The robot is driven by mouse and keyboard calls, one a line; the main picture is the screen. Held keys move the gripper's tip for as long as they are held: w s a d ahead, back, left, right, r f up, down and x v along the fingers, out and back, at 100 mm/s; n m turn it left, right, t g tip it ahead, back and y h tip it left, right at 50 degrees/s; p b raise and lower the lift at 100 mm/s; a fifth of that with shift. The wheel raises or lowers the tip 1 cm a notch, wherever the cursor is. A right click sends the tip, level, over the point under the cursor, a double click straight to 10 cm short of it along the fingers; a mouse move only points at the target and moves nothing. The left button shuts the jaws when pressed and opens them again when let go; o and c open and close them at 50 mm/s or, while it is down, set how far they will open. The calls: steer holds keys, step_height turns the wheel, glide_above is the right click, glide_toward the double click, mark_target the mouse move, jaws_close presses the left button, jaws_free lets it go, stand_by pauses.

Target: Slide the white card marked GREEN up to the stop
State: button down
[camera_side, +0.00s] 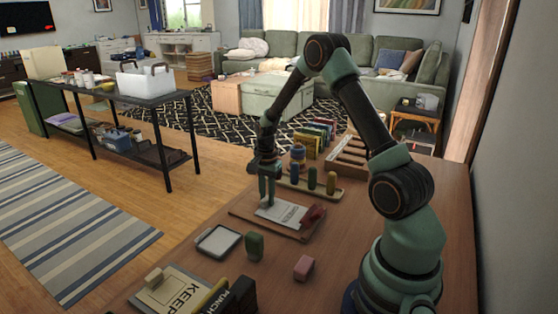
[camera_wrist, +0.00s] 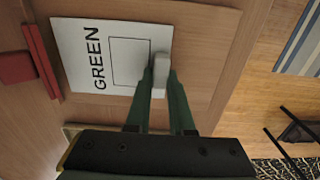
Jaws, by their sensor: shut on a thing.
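The white card marked GREEN (camera_wrist: 75,35) lies flat on a wooden board (camera_wrist: 205,20), and it also shows in the side view (camera_side: 287,213). A dark outlined square is printed beside the word. My gripper (camera_wrist: 160,88) is shut on a pale block (camera_wrist: 160,66) at the card's edge opposite the red bar. In the side view my gripper (camera_side: 267,203) points down at the card's left end. The red bar, the stop (camera_wrist: 42,60), lies close along the card's other edge, with a red block (camera_wrist: 15,68) behind it.
A wooden rack with upright pegs (camera_side: 312,180) stands just behind the board. In front are a grey tray (camera_side: 218,241), a green block (camera_side: 254,246), a pink block (camera_side: 303,267) and a KEEP sign (camera_side: 165,294). The table is bare right of the board.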

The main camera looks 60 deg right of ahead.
steer(key=shift+s, duration=0.2)
steer(key=shift+s, duration=0.8)
steer(key=c, duration=0.7)
jaws_free()
step_height(320, 180, up, 11)
steer(key=s+a+r+n+t, duration=0.2)
steer(key=s+a+r+n, duration=0.1)
steer(key=a+n, duration=0.3)
steer(key=s+a+r+n+t, duration=0.1)
steer(key=s+a+r+n, duration=0.2)
steer(key=a+r+n, duration=0.2)
steer(key=s+a+r+n+t, duration=0.2)
steer(key=s+a+r+n, duration=0.1)
steer(key=a+n, duration=0.4)
steer(key=a+r, duration=0.1)
steer(key=a, duration=0.2)
steer(key=shift+r+t, duration=0.2)
steer(key=shift+t, duration=0.1)
